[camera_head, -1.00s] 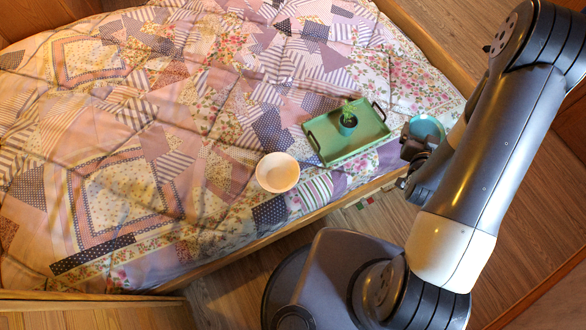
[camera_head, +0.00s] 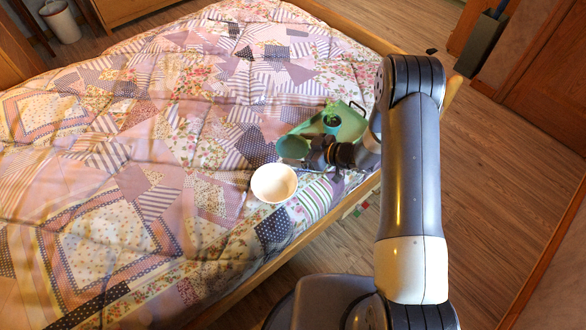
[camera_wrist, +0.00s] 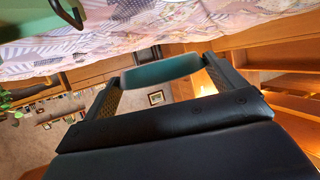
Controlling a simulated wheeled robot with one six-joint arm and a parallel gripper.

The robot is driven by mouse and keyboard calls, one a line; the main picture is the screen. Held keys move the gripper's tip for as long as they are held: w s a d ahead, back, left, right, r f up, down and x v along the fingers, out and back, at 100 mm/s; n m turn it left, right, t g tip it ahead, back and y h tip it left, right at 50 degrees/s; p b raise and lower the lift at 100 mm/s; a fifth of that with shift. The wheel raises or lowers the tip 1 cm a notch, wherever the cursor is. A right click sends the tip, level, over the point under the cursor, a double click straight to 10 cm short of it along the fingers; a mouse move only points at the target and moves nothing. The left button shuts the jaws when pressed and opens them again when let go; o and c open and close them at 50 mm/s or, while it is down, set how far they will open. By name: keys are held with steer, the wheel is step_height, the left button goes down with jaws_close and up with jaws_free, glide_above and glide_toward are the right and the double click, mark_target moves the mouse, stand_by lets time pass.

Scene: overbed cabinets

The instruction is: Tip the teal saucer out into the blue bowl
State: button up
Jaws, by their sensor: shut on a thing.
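My gripper (camera_head: 308,152) is shut on the teal saucer (camera_head: 292,147) and holds it above the bed, at the near left corner of the green tray. In the wrist view the saucer (camera_wrist: 160,71) shows nearly edge-on between my two fingers (camera_wrist: 164,80). The only bowl in view (camera_head: 273,184) looks white or cream, not blue. It stands on the quilt just below and left of the saucer in the head view, apart from it. I cannot make out anything lying in the saucer. The bowl's inside looks empty.
The green tray (camera_head: 352,122) with dark handles lies on the bed behind my gripper, and a small teal pot (camera_head: 331,122) stands in it. The patchwork quilt (camera_head: 130,190) is clear to the left. The wooden bed edge (camera_head: 262,284) runs along the near side.

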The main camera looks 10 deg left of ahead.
mark_target(292, 171)
steer(key=f+n+g, duration=0.1)
steer(key=f, duration=0.1)
steer(key=a+f+n+g+b, duration=0.1)
steer(key=f, duration=0.1)
steer(key=s+a+f+n+g+b, duration=0.1)
steer(key=f, duration=0.1)
steer(key=shift+f+g+y, duration=0.2)
steer(key=shift+g+y, duration=0.2)
steer(key=shift+d, duration=0.15)
steer(key=shift+r+n+t+h, duration=0.3)
steer(key=shift+r+n+t, duration=0.1)
steer(key=shift+r+n, duration=0.25)
steer(key=shift+s+n, duration=0.1)
steer(key=shift+n, duration=0.15)
steer(key=shift+s+r+n+t+h+b, duration=0.25)
steer(key=shift+r+n+t+h+b, duration=0.35)
steer(key=shift+t+b, duration=0.3)
